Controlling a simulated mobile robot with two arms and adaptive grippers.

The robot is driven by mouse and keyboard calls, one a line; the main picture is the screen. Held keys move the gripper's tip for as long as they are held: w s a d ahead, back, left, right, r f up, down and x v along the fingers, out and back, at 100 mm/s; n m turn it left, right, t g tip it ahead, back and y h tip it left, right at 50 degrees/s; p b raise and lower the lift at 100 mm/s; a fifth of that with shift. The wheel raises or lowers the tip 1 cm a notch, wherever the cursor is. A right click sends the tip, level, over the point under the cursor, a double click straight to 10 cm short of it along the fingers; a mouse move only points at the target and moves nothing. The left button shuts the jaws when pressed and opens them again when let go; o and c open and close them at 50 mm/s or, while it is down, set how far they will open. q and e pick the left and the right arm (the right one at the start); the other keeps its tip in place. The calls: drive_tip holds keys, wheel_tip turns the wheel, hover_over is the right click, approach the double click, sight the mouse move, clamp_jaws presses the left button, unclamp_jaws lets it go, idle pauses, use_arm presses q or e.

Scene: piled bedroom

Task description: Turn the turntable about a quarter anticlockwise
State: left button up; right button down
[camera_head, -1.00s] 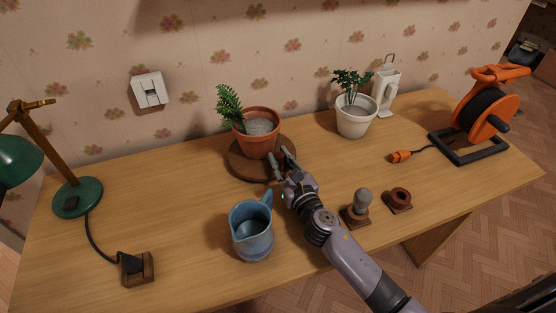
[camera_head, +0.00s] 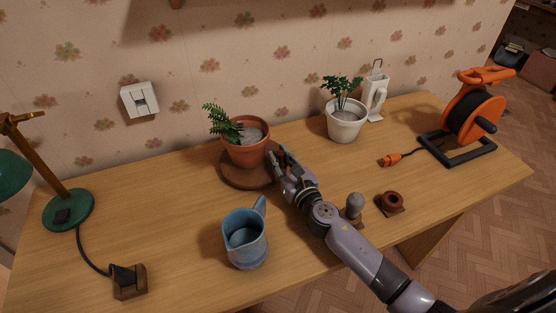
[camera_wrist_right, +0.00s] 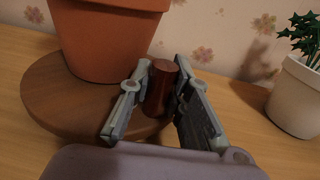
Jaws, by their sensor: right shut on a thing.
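The turntable is a round brown wooden disc (camera_head: 236,174) on the desk, and it also shows in the right wrist view (camera_wrist_right: 50,88). A terracotta pot with a fern (camera_head: 246,153) stands on it. A dark red-brown upright peg (camera_wrist_right: 160,86) rises at the disc's right edge. My right gripper (camera_head: 275,158) is at the disc's right side. In the right wrist view its two fingers (camera_wrist_right: 158,92) are shut on the peg, one on each side. In the head view the peg is hidden by the gripper. My left gripper is not in view.
A blue pitcher (camera_head: 246,246) stands in front of the turntable, close to my right arm. A white pot with a plant (camera_head: 344,125) is at the back right. A wooden stamp-like piece (camera_head: 354,207) is beside my forearm.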

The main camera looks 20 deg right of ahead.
drive_tip(key=shift+w+d+r, duration=0.1)
drive_tip(key=shift+w+d, duration=0.3)
drive_tip(key=shift+d, duration=0.05)
drive_tip(key=shift+w+d, duration=0.15)
drive_tip(key=shift+w, duration=0.1)
idle(0.4)
drive_tip(key=c, duration=1.4)
unclamp_jaws()
drive_tip(key=shift+c, duration=0.2)
drive_tip(key=shift+s, duration=0.35)
drive_tip(key=s, duration=0.7)
drive_tip(key=s+d, duration=0.1)
drive_tip(key=s, duration=0.3)
drive_tip(key=shift+s, duration=0.15)
drive_tip(key=shift+c, duration=0.5)
